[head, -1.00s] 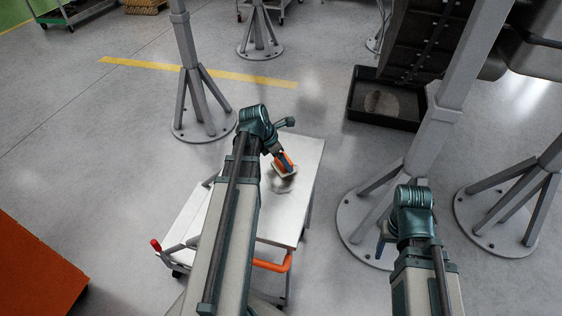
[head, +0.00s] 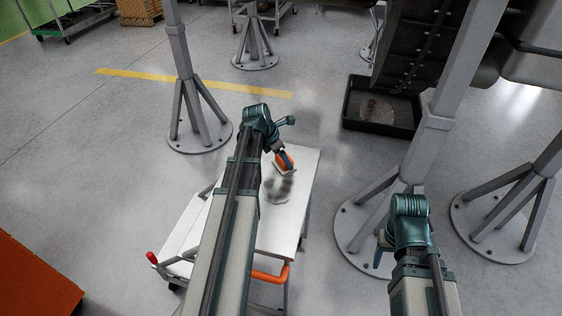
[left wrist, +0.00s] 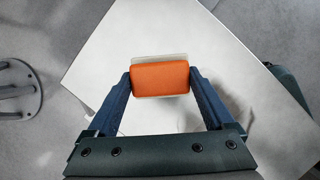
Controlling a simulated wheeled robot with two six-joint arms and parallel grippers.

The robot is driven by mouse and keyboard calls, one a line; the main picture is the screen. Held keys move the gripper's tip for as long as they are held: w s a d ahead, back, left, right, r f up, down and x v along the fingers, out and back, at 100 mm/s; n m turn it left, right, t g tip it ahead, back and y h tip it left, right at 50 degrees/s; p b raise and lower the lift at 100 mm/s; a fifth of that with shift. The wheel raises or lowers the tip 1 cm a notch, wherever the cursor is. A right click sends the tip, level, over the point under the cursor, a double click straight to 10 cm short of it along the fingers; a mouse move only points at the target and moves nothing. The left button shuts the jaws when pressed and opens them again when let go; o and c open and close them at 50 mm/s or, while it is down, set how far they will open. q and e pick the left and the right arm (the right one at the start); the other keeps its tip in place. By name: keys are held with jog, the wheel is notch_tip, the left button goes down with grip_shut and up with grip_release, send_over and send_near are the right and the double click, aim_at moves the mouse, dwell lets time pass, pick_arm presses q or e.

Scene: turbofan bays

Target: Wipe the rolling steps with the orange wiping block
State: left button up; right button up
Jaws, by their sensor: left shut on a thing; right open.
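The rolling steps (head: 301,205) have a white flat top, with an orange front bar and a red-tipped handle. A dark grey smudge (head: 278,192) lies on the top, partly hidden by my left arm. My left gripper (head: 283,156) is over the far part of the top, shut on the orange wiping block (head: 285,161). In the left wrist view the block (left wrist: 160,78) sits between both fingers, its pale pad over the white surface; I cannot tell whether it touches. My right gripper (head: 380,254) is open, low at the right, partly hidden by its own arm.
A grey stand (head: 198,110) rises behind the steps and another (head: 405,178) stands close to their right. A black drip tray (head: 352,119) with a stain lies on the floor at the back right. An orange box (head: 38,280) is at the lower left.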

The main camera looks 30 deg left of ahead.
aim_at(284, 165)
pick_arm(q)
jog(key=shift+w, duration=0.25)
jog(key=shift+w+d, duration=0.2)
jog(key=shift+d, duration=0.5)
jog(key=shift+s, duration=0.15)
jog(key=shift+s+d+f, duration=0.1)
jog(key=shift+s+d, duration=0.1)
jog(key=shift+s, duration=0.7)
jog(key=shift+s+d, duration=0.2)
jog(key=shift+s, duration=0.7)
jog(key=shift+s+d, duration=0.2)
jog(key=shift+s, duration=0.65)
jog(key=shift+s+d, duration=0.2)
jog(key=shift+s, duration=0.65)
jog(key=shift+s+d, duration=0.25)
jog(key=shift+s, duration=0.65)
jog(key=shift+s+d, duration=0.2)
jog(key=shift+s, duration=0.7)
